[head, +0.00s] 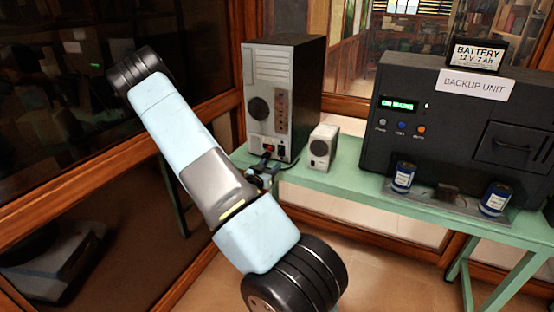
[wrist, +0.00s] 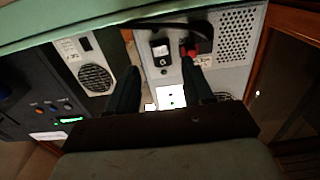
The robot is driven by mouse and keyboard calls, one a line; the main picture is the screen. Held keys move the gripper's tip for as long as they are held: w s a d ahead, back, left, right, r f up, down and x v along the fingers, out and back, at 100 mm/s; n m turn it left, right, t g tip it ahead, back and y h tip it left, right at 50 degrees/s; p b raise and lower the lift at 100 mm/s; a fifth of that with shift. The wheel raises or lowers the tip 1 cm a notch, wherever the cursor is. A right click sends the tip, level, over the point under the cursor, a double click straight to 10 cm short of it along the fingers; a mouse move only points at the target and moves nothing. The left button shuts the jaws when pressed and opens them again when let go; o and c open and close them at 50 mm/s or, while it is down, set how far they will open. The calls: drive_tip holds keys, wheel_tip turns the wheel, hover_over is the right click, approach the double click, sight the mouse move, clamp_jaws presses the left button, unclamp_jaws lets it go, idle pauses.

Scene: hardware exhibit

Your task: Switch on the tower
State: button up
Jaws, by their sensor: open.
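The tower (head: 285,95) is a grey and black computer case on the green table, its rear panel facing me. A dark cable runs from near the connector. My gripper (head: 264,170) is at the tower's lower rear. In the wrist view my gripper (wrist: 158,70) is open and empty, its fingers on either side of the switch's line. I cannot tell whether the fingers touch the panel, nor the rocker's position.
A small white speaker-like box (head: 322,147) stands right of the tower. A dark backup unit (head: 455,135) with a green display and a battery (head: 478,53) on top fills the table's right. Blue cans (head: 403,177) stand before it. Wood-framed glass panels (head: 60,80) are close on the left.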

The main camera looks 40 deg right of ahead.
sight(280, 155)
drive_tip(key=x, duration=0.6)
drive_tip(key=shift+w+d, duration=0.1)
drive_tip(key=shift+d, duration=0.3)
clamp_jaws()
